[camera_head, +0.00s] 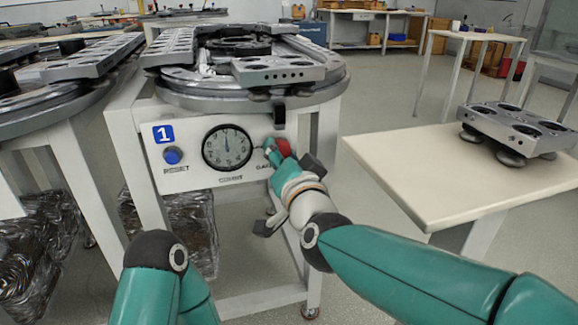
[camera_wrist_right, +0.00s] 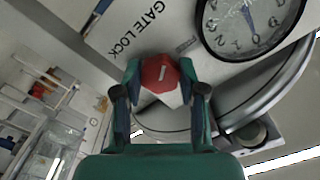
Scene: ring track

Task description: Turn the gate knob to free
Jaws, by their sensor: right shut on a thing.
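The red gate knob (camera_head: 284,147) is on the right side of the white control panel (camera_head: 205,180), right of the dial. My right gripper (camera_head: 273,152) is at the knob and partly covers it in the head view. In the right wrist view the knob (camera_wrist_right: 160,73) sits between the two fingertips (camera_wrist_right: 161,88), which are shut on it from both sides. A short white mark on its face is slightly tilted in that view. The label GATE LOCK (camera_wrist_right: 145,28) is beside it. My left arm shows at the lower left, but its gripper is out of view.
The panel also carries a blue RESET button (camera_head: 172,155) and a round dial (camera_head: 227,147). Above it is the ring track (camera_head: 250,95). A cream table (camera_head: 440,165) with a metal fixture (camera_head: 515,128) stands at right. Wrapped bundles lie below the track.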

